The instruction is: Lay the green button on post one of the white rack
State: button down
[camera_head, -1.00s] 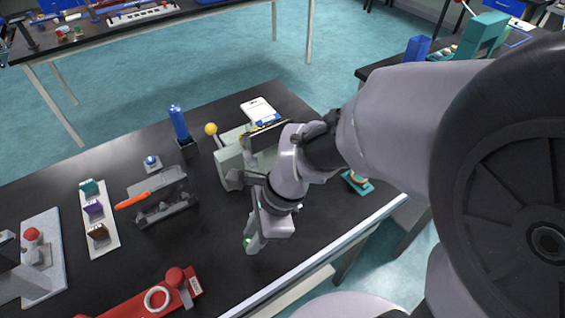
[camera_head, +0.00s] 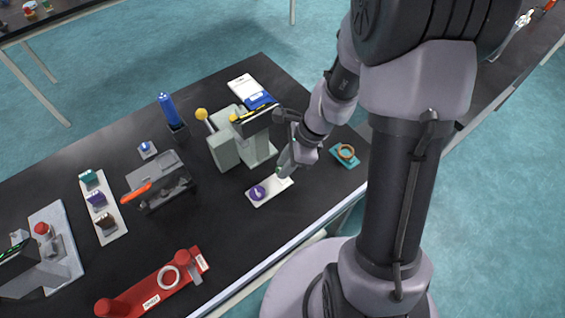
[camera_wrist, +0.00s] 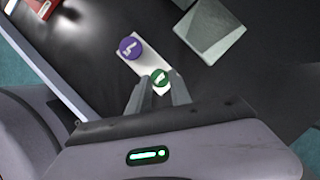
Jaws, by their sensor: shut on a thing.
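The white rack (camera_head: 277,186) is a small flat plate on the black table, left of and below my gripper (camera_head: 282,171). It also shows in the wrist view (camera_wrist: 147,62). A purple button (camera_head: 257,193) with a white mark lies at its left end, seen too in the wrist view (camera_wrist: 130,48). The green button (camera_wrist: 160,77) is between my fingertips, which are shut on it. It is at the rack's other end. I cannot tell whether it touches the rack. The post beneath it is hidden.
A grey-green machine with a yellow-knobbed lever (camera_head: 225,152) stands just behind the rack. A teal holder with an orange ring (camera_head: 345,154) lies to the right. A red fixture (camera_head: 160,283) is at the front left. Bare table lies left of the rack.

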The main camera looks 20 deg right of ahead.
notch_tip(320, 180, down, 3)
jog(key=shift+f+b, duration=0.2)
jog(key=shift+b, duration=0.6)
jog(key=shift+r, duration=0.25)
jog(key=shift+f, duration=0.1)
jog(key=c, duration=1.6)
grip_release()
jog(key=shift+f, duration=0.15)
jog(key=o, duration=0.4)
jog(key=shift+r, duration=0.2)
